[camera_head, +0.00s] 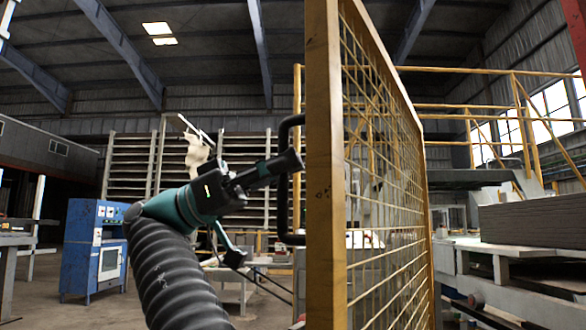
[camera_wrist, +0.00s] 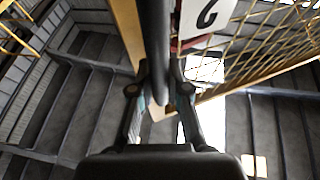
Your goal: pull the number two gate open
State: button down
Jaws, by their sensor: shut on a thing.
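The gate (camera_head: 322,200) is a yellow frame with wire mesh, seen nearly edge-on in the head view. A black bar handle (camera_head: 283,205) stands out from its left side. My gripper (camera_head: 290,163) reaches it from the left and is shut around the upright bar. In the wrist view the handle (camera_wrist: 155,40) runs down between the two fingers of my gripper (camera_wrist: 158,92). A white plate with a black 2 (camera_wrist: 207,14) is on the gate beside the handle, partly cut off. The gate's mesh (camera_wrist: 265,40) fills the upper right there.
Yellow railings (camera_head: 470,108) and a stack of grey boards (camera_head: 535,218) stand beyond the gate at right. A blue cabinet (camera_head: 92,248) stands at left, with shelving racks (camera_head: 133,165) behind. A low table (camera_head: 240,272) is behind my arm. Open floor shows at left.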

jog(key=shift+w, duration=0.1)
jog(key=shift+w+a+f, duration=0.1)
jog(key=shift+a+f, duration=0.15)
jog(key=shift+f, duration=0.05)
jog(key=c, duration=1.1)
grip_release()
jog(key=shift+w+a+f, duration=0.1)
jog(key=shift+w, duration=0.05)
jog(key=shift+c, duration=0.2)
